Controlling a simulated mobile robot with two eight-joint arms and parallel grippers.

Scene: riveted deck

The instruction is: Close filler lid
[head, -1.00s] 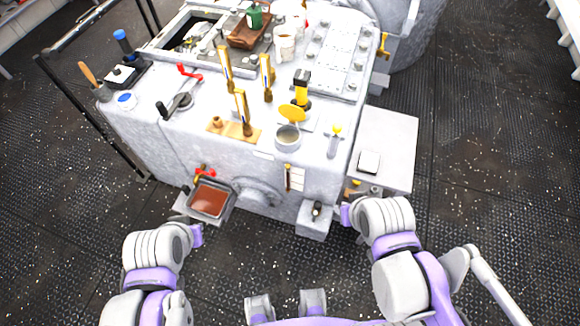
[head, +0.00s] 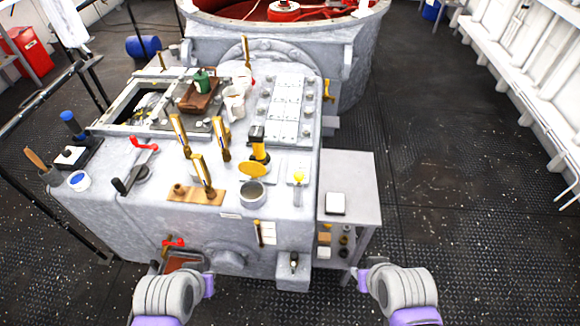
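The filler lid (head: 253,170) is a yellow disc, standing open and tilted up behind the round grey filler neck (head: 252,194) on the front right of the machine's top. The neck's mouth is uncovered. My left gripper (head: 209,285) is low in front of the machine, near its lower front face, well below the lid. My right gripper (head: 361,280) is low at the right, near the foot of the side table. Both are apart from the lid. The finger gaps are too small and hidden to judge.
A yellow-and-black fitting (head: 258,146) stands behind the lid. Brass levers (head: 202,172) rise to the left, and a yellow-topped handle (head: 298,180) stands to the right. A grey side table (head: 352,178) adjoins the machine. The deck (head: 460,210) at right is clear.

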